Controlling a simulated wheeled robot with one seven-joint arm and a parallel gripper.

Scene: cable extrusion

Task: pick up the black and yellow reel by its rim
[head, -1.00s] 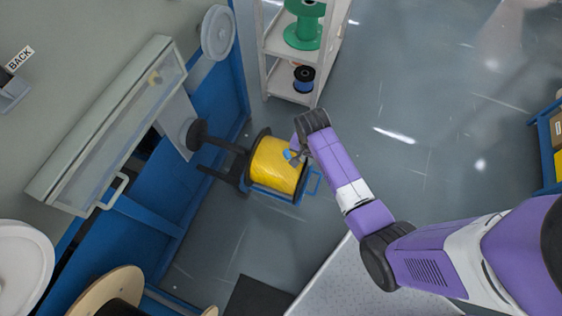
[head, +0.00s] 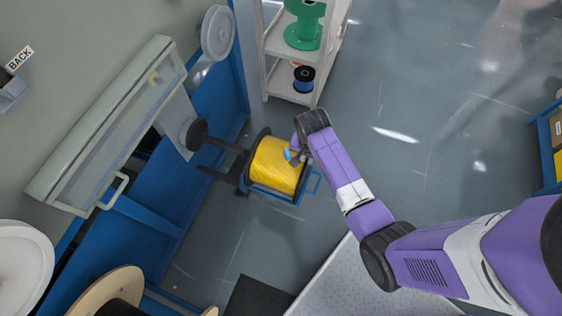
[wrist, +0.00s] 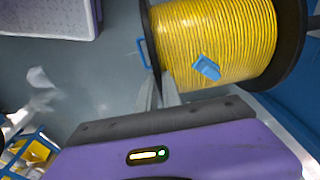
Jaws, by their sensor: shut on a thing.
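The black and yellow reel (head: 275,163) has black flanges and is wound with yellow cable. It shows at the middle of the head view beside the blue machine, and large at the upper right of the wrist view (wrist: 222,35). My gripper (head: 297,156) is at the reel's right end. In the wrist view its fingers (wrist: 160,92) are closed at the black left flange (wrist: 153,50), gripping the rim. A small blue clip (wrist: 207,67) sits on the yellow cable. The exact contact at the fingertips is partly hidden.
A blue frame with a handle (head: 313,181) is by the reel's lower right. Dark arms (head: 222,145) reach from the blue machine (head: 150,215) on the left. A shelf (head: 290,88) with reels stands behind. The floor to the right (head: 440,130) is clear.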

